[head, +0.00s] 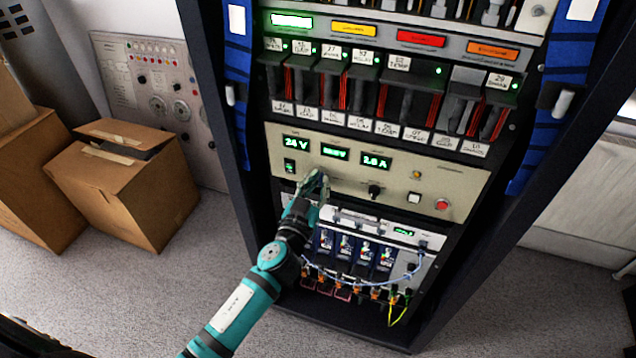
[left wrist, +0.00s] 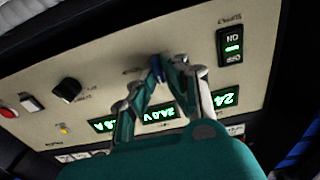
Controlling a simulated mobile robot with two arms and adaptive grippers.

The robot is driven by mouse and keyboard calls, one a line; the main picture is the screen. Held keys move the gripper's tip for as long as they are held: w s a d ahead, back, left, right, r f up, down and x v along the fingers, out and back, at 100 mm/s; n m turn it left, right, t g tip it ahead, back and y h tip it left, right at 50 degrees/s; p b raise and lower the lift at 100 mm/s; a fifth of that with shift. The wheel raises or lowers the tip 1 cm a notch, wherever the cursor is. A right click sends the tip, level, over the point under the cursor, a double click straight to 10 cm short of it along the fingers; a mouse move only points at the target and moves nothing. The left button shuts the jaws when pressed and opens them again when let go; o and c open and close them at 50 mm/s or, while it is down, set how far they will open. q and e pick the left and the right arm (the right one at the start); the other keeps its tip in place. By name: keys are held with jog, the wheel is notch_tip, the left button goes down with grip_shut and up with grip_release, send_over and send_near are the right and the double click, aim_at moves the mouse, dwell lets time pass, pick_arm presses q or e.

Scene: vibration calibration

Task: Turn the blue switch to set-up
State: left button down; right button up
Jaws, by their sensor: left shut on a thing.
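The beige power panel (head: 440,180) sits in the middle of the rack, with green displays along its upper part. My left gripper (head: 320,182) reaches it from the lower left, below the middle display. In the left wrist view, the fingers of my left gripper (left wrist: 165,62) are closed around the small blue switch (left wrist: 157,70) on the panel face. The fingertips cover much of the switch, so its pointer and printed labels cannot be read. In the head view the gripper hides the switch. My right gripper is in neither view.
A black knob (head: 374,191), a white button (head: 414,197) and a red button (head: 442,204) lie right of the gripper. A lit green power switch (head: 290,166) is to its left. Looped cables (head: 410,272) hang below. Cardboard boxes (head: 125,185) stand left on the floor.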

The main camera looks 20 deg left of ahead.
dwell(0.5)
pick_arm(q)
jog(key=m, duration=0.5)
jog(key=shift+d, duration=0.15)
jog(key=m, duration=0.6)
jog(key=shift+d+f, duration=0.1)
jog(key=m, duration=0.6)
jog(key=shift+d+f+m, duration=0.1)
jog(key=shift+f+m, duration=0.1)
jog(key=shift+m, duration=0.2)
jog(key=c, duration=1.4)
grip_release()
